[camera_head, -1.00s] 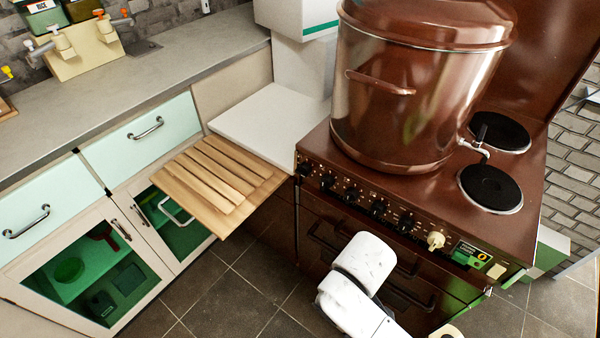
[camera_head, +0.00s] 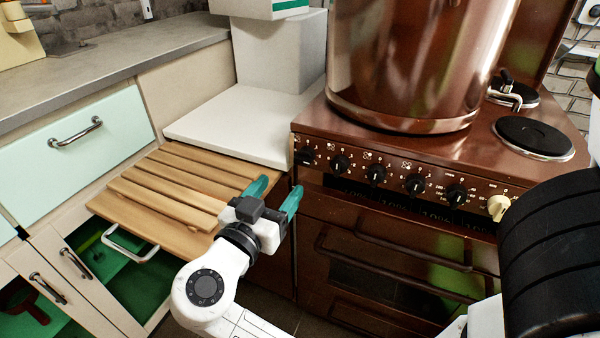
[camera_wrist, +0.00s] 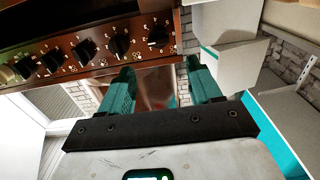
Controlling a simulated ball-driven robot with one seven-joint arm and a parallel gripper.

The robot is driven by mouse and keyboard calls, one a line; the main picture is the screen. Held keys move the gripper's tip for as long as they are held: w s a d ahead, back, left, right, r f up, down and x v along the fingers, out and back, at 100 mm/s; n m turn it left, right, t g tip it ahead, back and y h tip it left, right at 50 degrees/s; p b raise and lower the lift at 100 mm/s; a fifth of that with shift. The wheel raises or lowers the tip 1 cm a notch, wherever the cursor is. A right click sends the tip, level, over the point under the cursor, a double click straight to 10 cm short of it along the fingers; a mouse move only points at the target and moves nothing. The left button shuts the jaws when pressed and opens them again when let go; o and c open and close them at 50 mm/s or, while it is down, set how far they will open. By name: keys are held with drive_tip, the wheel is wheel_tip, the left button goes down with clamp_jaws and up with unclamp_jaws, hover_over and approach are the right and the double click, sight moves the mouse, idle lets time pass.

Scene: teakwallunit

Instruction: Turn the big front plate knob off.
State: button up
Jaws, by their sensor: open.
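A row of several black knobs runs along the front panel of the brown stove. From the left in the head view they include the leftmost knob (camera_head: 305,156), a second (camera_head: 340,163), a third (camera_head: 376,174), a fourth (camera_head: 414,184) and another (camera_head: 456,194). A cream knob (camera_head: 497,207) ends the row. The labels are too small to show which is the big front plate knob. My gripper (camera_head: 275,195) is open and empty, left of and below the leftmost knob, apart from the panel. In the wrist view, my gripper (camera_wrist: 160,80) faces below the row's end knob (camera_wrist: 158,35).
A large copper pot (camera_head: 410,70) stands on the stove (camera_head: 470,150), left of a black hotplate (camera_head: 534,138). Oven handles (camera_head: 400,250) stick out below the panel. A slatted wooden board (camera_head: 150,225) juts out left of my gripper. A white counter (camera_head: 235,125) lies behind it.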

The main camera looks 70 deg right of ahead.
sight(301, 159)
drive_tip(key=d, duration=1)
drive_tip(key=shift+s+d+b, duration=0.3)
drive_tip(key=shift+s, duration=0.1)
drive_tip(key=c, duration=1)
drive_tip(key=shift+r, duration=0.1)
